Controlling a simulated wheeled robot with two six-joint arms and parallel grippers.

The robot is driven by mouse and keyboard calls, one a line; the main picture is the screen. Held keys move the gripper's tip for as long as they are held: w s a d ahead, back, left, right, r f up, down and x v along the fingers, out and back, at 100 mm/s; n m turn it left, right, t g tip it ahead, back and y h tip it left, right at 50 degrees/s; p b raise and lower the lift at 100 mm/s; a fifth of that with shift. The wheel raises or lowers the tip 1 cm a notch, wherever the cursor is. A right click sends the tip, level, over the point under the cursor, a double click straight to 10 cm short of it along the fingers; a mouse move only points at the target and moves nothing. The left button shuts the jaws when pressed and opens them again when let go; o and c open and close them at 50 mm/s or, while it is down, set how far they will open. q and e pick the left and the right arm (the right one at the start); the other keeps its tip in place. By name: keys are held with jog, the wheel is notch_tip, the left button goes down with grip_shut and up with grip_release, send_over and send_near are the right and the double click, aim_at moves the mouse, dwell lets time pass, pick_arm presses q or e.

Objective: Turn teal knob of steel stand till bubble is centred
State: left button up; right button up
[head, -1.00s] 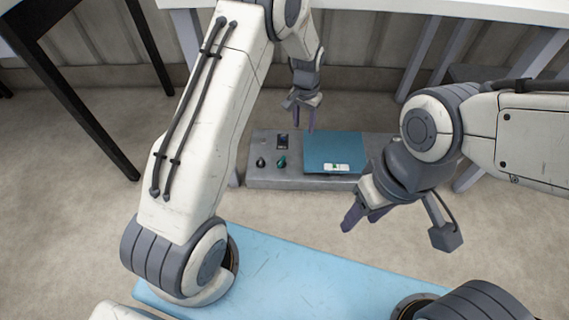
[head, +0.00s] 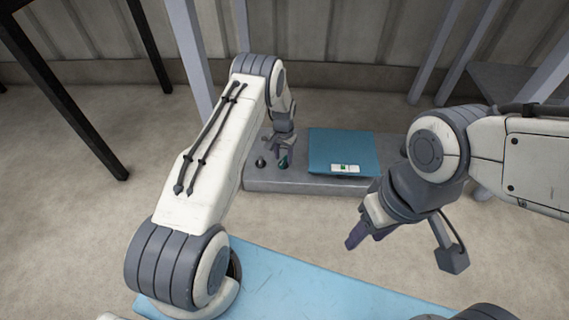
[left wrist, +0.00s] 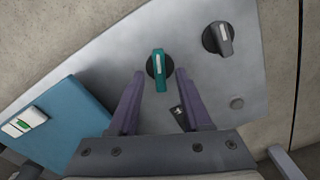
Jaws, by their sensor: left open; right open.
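The steel stand (head: 310,186) is a low grey box on the floor. Its teal knob (head: 284,162) sits near the front left of its top, and in the left wrist view the teal knob (left wrist: 158,68) has a pale line along its handle. The bubble level (head: 345,169) is a white strip with a green window on the blue plate; I cannot make out where its bubble lies. My left gripper (head: 280,154) is open at the teal knob, its fingers (left wrist: 158,75) either side of the handle, apart from it.
A black knob (head: 260,162) stands left of the teal one; it also shows in the left wrist view (left wrist: 217,39). The blue plate (head: 341,146) covers the stand's middle. Table legs rise behind. The floor in front is clear.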

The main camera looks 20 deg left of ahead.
pick_arm(q)
jog(key=shift+f, duration=0.8)
grip_shut()
jog(key=shift+r+n, duration=0.15)
jog(key=shift+n, duration=0.35)
jog(key=shift+n+p, duration=0.5)
jog(key=shift+n, duration=0.5)
grip_release()
